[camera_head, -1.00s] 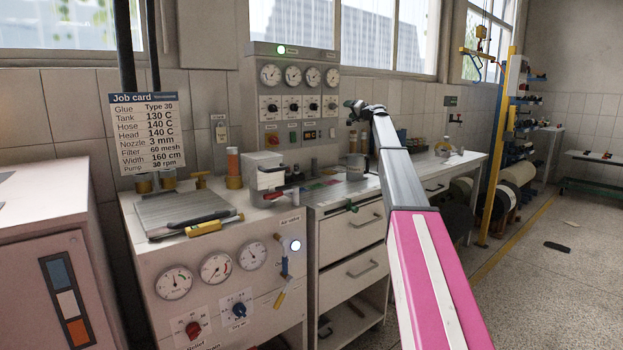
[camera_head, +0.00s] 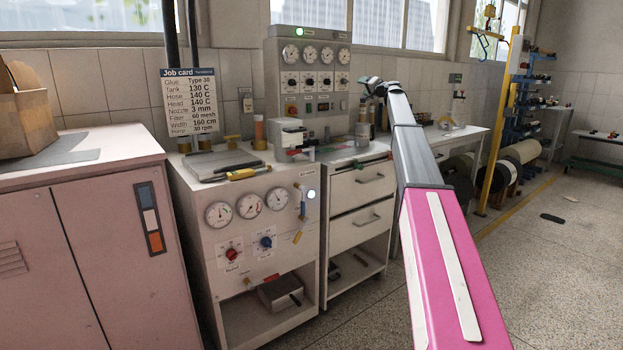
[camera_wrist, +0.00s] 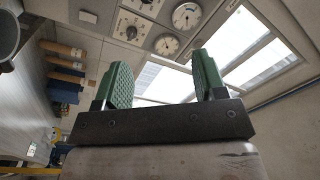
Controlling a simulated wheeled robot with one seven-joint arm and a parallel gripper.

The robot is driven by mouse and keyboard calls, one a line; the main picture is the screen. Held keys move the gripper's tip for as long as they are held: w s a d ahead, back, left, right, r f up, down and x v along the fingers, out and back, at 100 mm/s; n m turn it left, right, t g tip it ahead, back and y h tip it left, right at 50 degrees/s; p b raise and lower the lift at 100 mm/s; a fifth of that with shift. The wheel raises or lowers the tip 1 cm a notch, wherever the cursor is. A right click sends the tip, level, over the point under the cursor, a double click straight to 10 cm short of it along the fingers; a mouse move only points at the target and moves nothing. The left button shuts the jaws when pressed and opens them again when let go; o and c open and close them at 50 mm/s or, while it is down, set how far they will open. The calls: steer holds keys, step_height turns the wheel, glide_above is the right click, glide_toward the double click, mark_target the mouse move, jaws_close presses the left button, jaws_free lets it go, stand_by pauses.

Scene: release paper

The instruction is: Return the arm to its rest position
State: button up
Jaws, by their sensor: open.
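My arm reaches out in the head view as a pink link and then a grey link, raised over the floor to the right of the drawer bench. My gripper (camera_head: 366,82) is at its far end, small in the head view, in front of the tiled wall below the windows. In the wrist view my gripper (camera_wrist: 163,85) shows two green pads held apart with nothing between them. The wrist camera is turned sideways and sees the wall gauges and a window beyond the pads.
A glue machine (camera_head: 268,232) with dials stands left of a drawer bench (camera_head: 357,187). A pink cabinet (camera_head: 75,250) with a cardboard box (camera_head: 22,112) is at the left. A yellow post (camera_head: 497,130) and rolls (camera_head: 500,172) stand right. The floor (camera_head: 575,260) at right is mostly clear.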

steer(key=s+a+f+n+g+h, duration=0.1)
steer(key=s+a+f+g, duration=0.2)
steer(key=s+f, duration=0.95)
steer(key=s+a+f+g+h, duration=0.25)
steer(key=s+f, duration=0.55)
steer(key=f, duration=1)
steer(key=s+a+f+n+g+h, duration=0.1)
steer(key=s+a+f+g, duration=0.25)
steer(key=s+f, duration=0.95)
steer(key=s+d+f+g+h, duration=0.1)
steer(key=s+f+g+h, duration=0.1)
steer(key=s+f, duration=0.5)
steer(key=s+f+g+h, duration=0.2)
steer(key=s+f, duration=0.5)
steer(key=s, duration=1)
steer(key=s+d+f+n+g+h, duration=0.1)
steer(key=s+f+g+h, duration=0.1)
steer(key=s+f, duration=0.6)
steer(key=s, duration=0.4)
steer(key=shift+s+d, duration=0.2)
steer(key=shift+d, duration=0.15)
steer(key=shift+f+h, duration=0.1)
steer(key=shift+h, duration=0.15)
